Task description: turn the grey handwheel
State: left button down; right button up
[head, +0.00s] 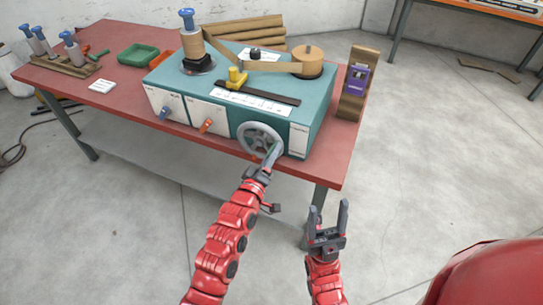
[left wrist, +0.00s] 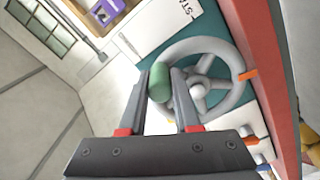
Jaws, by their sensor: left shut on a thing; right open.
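The grey handwheel (head: 259,140) is on the front face of the teal winder (head: 318,108), toward its right end. In the left wrist view the spoked handwheel (left wrist: 198,88) has a green handle (left wrist: 160,80) on its rim. My left gripper (head: 271,157) is at the lower right of the wheel. Its two fingers are shut on the green handle, one on each side. In the head view the fingers mostly hide the handle. My right gripper (head: 328,208) is open and empty, in front of the table's right corner and apart from the winder.
The winder stands on a red table (head: 110,45). A blue-topped spool, yellow guide (head: 236,77) and brown roll (head: 307,62) are on top. Blue and orange knobs (head: 206,125) are left of the wheel. A wooden block with a purple device (head: 357,78) stands right.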

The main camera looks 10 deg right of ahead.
pick_arm(q)
jog(key=shift+r, duration=0.15)
jog(key=c, duration=0.6)
grip_release()
jog(key=shift+s+a, duration=0.2)
jog(key=shift+b+v, duration=1.85)
jog(key=shift+v, duration=6.6)
